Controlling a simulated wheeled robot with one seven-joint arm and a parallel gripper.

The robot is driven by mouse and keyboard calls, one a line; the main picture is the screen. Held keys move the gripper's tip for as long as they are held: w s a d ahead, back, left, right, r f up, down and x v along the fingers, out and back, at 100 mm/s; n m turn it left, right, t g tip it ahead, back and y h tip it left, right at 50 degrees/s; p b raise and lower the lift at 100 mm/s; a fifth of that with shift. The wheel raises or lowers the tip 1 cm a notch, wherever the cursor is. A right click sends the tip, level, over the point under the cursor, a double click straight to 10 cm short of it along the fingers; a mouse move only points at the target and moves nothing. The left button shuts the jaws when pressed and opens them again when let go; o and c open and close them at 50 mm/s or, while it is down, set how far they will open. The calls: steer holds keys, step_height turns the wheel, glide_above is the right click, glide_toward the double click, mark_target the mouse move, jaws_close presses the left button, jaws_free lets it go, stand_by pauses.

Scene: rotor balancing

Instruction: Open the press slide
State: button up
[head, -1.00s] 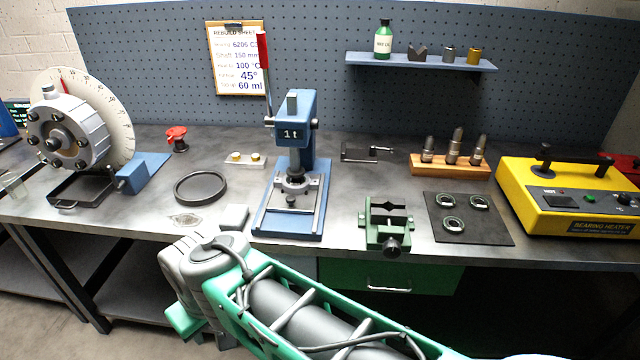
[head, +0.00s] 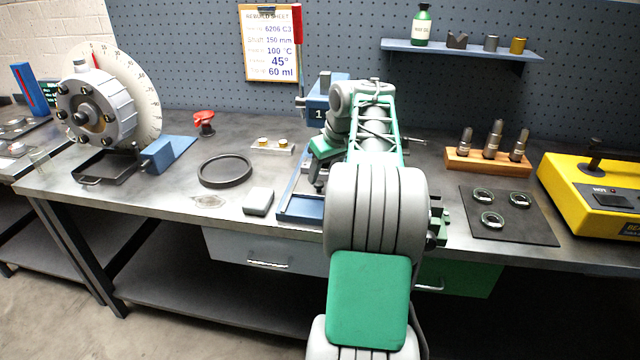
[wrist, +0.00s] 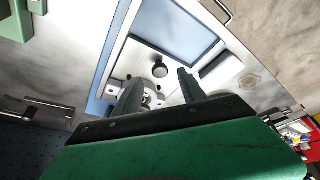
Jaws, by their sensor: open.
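The blue press (head: 318,110) stands mid-bench, mostly hidden behind my arm in the head view. Its red-handled lever (head: 297,25) rises at its upper left, and the front of its blue base (head: 300,210) shows beside my arm. In the wrist view the base frame (wrist: 203,32) lies ahead, with a light slide plate (wrist: 150,62) carrying a dark round knob (wrist: 160,69). My gripper (wrist: 158,82) is open and empty, its two fingers pointing toward the plate and knob. Whether a finger touches anything I cannot tell.
A dark mat (head: 508,215) with bearings lies further right. The bench's front left is mostly clear.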

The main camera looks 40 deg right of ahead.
mark_target(320, 183)
steer(key=x, duration=0.3)
steer(key=shift+w+f, duration=0.15)
steer(key=shift+f, duration=0.15)
jaws_close()
stand_by(1.2)
